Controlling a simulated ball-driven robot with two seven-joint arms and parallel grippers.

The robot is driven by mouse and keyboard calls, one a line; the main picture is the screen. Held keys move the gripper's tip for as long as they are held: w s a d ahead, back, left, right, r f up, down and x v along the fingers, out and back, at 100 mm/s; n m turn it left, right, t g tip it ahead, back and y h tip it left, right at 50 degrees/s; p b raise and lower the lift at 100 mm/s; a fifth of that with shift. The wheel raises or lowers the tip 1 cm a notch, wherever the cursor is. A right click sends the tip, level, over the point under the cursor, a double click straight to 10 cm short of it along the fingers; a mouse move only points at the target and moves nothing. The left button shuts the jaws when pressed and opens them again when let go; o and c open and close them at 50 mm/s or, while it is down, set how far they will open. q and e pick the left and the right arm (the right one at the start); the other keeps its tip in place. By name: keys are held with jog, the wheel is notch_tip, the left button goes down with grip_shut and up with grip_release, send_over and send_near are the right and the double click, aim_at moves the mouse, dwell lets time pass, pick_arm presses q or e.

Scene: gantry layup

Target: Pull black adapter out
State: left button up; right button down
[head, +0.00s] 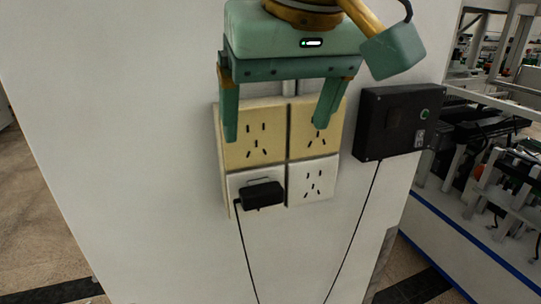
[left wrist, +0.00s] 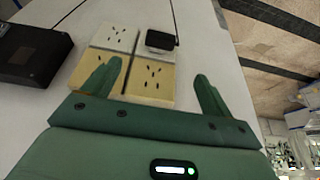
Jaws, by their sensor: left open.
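The black adapter (head: 262,195) is plugged into the lower left white socket of a panel of sockets on a white wall. A thin black cable hangs down from it. It also shows in the left wrist view (left wrist: 161,40), at the top middle. My left gripper (head: 278,132) is open and empty in front of the upper yellow sockets (head: 256,134), above the adapter, with its fingers pointing down. In the left wrist view its two fingers (left wrist: 155,85) are spread wide, short of the adapter. My right gripper is in neither view.
A black box (head: 392,122) with a green button is mounted on the wall right of the sockets, with a cable hanging from it. The lower right white socket (head: 314,180) is empty. The wall left of the panel is bare. Machinery (head: 500,160) stands beyond the wall's right edge.

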aim_at(263, 192)
pick_arm(q)
jog(key=x, duration=1.4)
jog(key=shift+a+p, duration=0.1)
jog(key=shift+p, duration=0.2)
jog(key=c, duration=1.2)
